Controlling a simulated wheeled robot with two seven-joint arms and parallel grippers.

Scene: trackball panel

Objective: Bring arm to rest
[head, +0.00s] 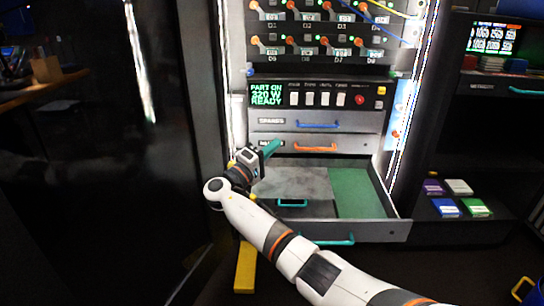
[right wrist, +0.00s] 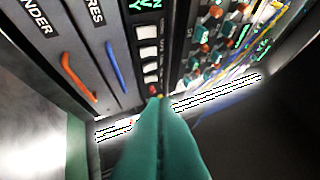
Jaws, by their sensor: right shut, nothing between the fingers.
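My right arm reaches up from the lower right in the head view. Its gripper (head: 268,150) has teal fingers and is in front of the left side of the rack, above the open drawer. In the right wrist view the fingers (right wrist: 160,102) are together with nothing between them. They point toward the control strip and the light strip at the rack's edge. I cannot tell from the head view how far the fingertips are from the drawer fronts. My left gripper does not show.
The open drawer (head: 400,230) sticks out below my right gripper. Two closed drawers have a blue handle (head: 317,125) and an orange handle (head: 316,149). A control panel (head: 340,85) and rows of switches are above. A shelf with coloured boxes (head: 445,207) is at right.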

